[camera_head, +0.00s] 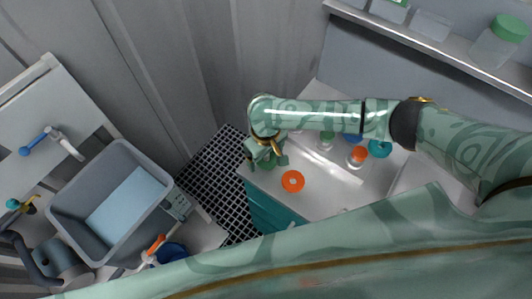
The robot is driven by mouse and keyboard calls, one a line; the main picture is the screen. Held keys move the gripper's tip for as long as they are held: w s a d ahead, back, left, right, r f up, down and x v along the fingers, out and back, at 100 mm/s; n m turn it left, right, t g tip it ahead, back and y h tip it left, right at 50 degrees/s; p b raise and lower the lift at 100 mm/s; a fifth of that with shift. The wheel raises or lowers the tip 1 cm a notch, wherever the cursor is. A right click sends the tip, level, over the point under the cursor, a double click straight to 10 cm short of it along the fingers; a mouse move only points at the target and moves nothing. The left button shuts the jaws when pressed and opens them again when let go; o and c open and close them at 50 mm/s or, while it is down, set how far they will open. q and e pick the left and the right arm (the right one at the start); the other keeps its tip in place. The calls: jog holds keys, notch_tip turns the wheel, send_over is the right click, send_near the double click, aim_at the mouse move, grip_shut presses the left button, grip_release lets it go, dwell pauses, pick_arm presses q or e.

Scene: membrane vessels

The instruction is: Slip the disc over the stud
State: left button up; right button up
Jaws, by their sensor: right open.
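An orange disc (292,181) with a pale centre lies on the light worktop, near its front left edge. A teal ring-shaped piece (379,148) sits farther right, partly behind my arm. I cannot tell which piece is the stud, or whether anything stands in the orange disc's hole. My right gripper (268,158) is open, pointing down over the worktop's left end, left of and apart from the orange disc. A green patch shows beneath it, mostly hidden. My left gripper is not in view.
An orange-topped jar (357,155) and a small green-topped item (326,140) stand behind the disc, near my arm. A grey tub (108,203) with a light blue floor is at left. A dark floor grating (213,170) lies between. A shelf (430,45) holds containers.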

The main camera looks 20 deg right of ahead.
notch_tip(320, 180, up, 16)
jog(key=p, duration=0.6)
jog(key=shift+r, duration=0.15)
